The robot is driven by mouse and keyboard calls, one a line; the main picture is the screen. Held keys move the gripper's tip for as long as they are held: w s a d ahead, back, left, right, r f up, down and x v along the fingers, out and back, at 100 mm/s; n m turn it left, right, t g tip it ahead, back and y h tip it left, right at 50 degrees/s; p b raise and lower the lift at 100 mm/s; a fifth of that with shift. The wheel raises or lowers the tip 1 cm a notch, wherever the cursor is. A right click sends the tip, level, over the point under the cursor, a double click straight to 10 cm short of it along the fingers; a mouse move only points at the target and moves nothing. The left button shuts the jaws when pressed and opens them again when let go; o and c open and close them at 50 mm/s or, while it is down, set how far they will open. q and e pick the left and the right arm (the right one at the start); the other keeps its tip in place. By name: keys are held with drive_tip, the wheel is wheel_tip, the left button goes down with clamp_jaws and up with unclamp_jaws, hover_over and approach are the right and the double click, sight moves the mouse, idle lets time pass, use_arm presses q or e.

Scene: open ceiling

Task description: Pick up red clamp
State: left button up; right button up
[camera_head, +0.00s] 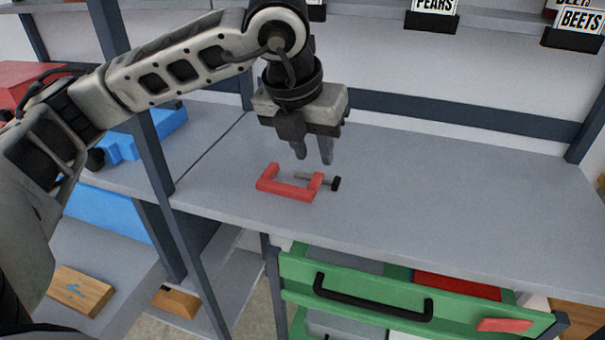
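The red clamp (288,188) lies flat on the grey shelf (440,190), with its black-ended screw pointing right. My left gripper (314,160) points down just above and behind the clamp, near its screw. Its two fingers are a little apart with nothing between them. It seems to be clear of the clamp, though the exact height is hard to tell. My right gripper is out of view.
A dark upright post (150,130) stands left of the clamp. A blue object (150,135) sits on the left shelf. A green drawer (400,295) with a black handle is below the shelf edge. The shelf right of the clamp is clear.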

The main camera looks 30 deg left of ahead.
use_arm(q)
drive_tip(key=w+a+r+n+y, duration=0.1)
drive_tip(key=a, duration=0.2)
approach(313, 184)
wheel_tip(313, 184, down, 3)
drive_tip(key=shift+w+r+t+p, duration=0.1)
drive_tip(key=shift+r+t+p, duration=0.2)
drive_tip(key=shift+p, duration=0.1)
drive_tip(key=shift+p+x, duration=0.65)
drive_tip(key=shift+x, duration=2.4)
clamp_jaws()
